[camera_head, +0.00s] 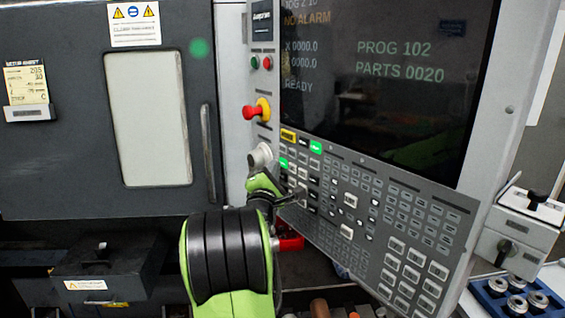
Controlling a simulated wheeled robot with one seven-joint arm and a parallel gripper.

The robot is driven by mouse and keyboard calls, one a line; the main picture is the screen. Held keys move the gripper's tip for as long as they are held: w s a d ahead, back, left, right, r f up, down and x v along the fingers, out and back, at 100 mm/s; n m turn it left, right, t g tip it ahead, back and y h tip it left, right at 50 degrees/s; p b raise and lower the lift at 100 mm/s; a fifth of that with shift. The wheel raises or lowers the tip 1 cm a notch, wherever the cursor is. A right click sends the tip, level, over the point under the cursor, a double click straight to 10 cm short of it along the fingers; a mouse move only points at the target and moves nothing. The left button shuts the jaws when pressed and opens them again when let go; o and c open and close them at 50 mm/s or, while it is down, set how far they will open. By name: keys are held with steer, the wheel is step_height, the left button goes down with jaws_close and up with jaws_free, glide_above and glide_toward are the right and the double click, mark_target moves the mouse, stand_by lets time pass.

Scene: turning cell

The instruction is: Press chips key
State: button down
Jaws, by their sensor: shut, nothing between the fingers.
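The machine's control panel (380,205) carries many small keys in rows below a dark screen (385,80). The key labels are too small to read, so I cannot tell which one is the chips key. My gripper (298,194) is shut and empty, at the left part of the key field, in front of the lower left keys. It hides some keys there. I cannot tell whether its tips touch the panel. The green and black arm behind it comes up from the bottom of the picture.
A red emergency stop knob (252,112) on a yellow base and a grey round knob (261,156) sit left of the keys. The closed machine door (150,118) with its handle (208,150) is further left. A blue tray (480,292) with metal parts is at lower right.

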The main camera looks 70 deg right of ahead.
steer(key=shift+s+d+p, duration=0.2)
steer(key=shift+d+p, duration=0.05)
steer(key=shift+p, duration=0.05)
stand_by(0.6)
steer(key=shift+w+a, duration=0.1)
steer(key=shift+w+a+b, duration=0.3)
steer(key=shift+a+b, duration=0.2)
steer(key=shift+b, duration=0.1)
steer(key=w+a+b, duration=0.2)
steer(key=a, duration=0.1)
steer(key=a+b, duration=0.1)
steer(key=shift+w+a, duration=0.15)
steer(key=shift+w, duration=0.25)
